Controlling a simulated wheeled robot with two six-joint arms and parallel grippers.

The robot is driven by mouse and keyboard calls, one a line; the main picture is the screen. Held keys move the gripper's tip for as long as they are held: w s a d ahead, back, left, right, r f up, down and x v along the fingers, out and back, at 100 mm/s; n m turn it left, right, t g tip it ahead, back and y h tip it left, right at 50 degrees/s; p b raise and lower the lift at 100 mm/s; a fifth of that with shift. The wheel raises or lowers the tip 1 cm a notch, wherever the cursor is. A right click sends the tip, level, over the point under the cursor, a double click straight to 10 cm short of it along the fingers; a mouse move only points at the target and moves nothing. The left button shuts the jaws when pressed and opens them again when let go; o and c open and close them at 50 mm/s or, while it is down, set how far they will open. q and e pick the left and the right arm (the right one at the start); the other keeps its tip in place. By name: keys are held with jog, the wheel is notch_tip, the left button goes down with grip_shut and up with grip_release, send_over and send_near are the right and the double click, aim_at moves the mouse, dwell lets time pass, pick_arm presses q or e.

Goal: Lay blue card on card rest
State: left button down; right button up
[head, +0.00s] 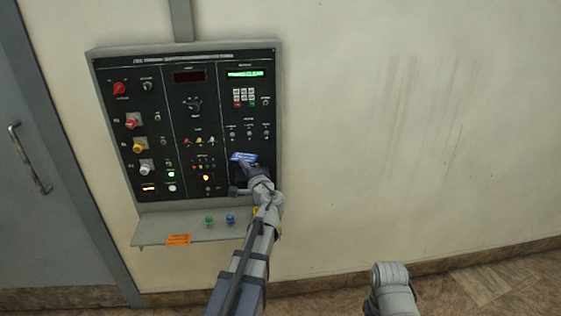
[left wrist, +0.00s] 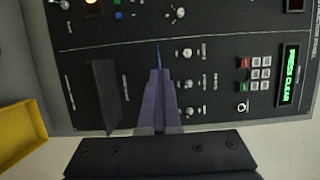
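The blue card (head: 243,157) shows in the head view in front of the lower right part of the black panel. My left gripper (head: 250,168) is shut on it. In the left wrist view the gripper fingers (left wrist: 159,85) are together, and the card (left wrist: 158,55) shows as a thin blue edge beyond their tips. A yellow open tray (left wrist: 22,132) is at the left of that view and may be the card rest. In the head view only a bit of yellow (head: 257,211) shows behind my left arm.
A dark box-like piece (left wrist: 106,95) sticks out of the panel (head: 215,110) beside the fingers. The panel carries knobs, switches, a keypad and a lit green display (head: 245,73). Below it, a grey shelf (head: 150,230) holds a green piece (head: 208,221), a blue piece (head: 230,219) and an orange label (head: 178,239).

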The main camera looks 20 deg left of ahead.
pick_arm(q)
jog(key=shift+w+d+r, duration=0.6)
jog(key=shift+d, duration=0.2)
jog(key=shift+w+d, duration=0.1)
jog(key=shift+d, duration=0.05)
notch_tip(320, 180, down, 10)
jog(key=b, duration=0.9)
pick_arm(e)
notch_tip(320, 180, down, 9)
jog(key=d, duration=0.1)
jog(key=shift+w+d, duration=0.15)
jog(key=shift+w, duration=0.1)
pick_arm(q)
jog(key=shift+b, duration=0.3)
jog(key=shift+f, duration=0.25)
jog(key=c, duration=1.1)
grip_release()
jog(key=shift+c, duration=0.2)
pick_arm(e)
jog(key=shift+f, duration=0.1)
pick_arm(q)
jog(key=shift+r, duration=0.1)
jog(key=v, duration=1.2)
pick_arm(e)
jog(key=shift+r, duration=0.2)
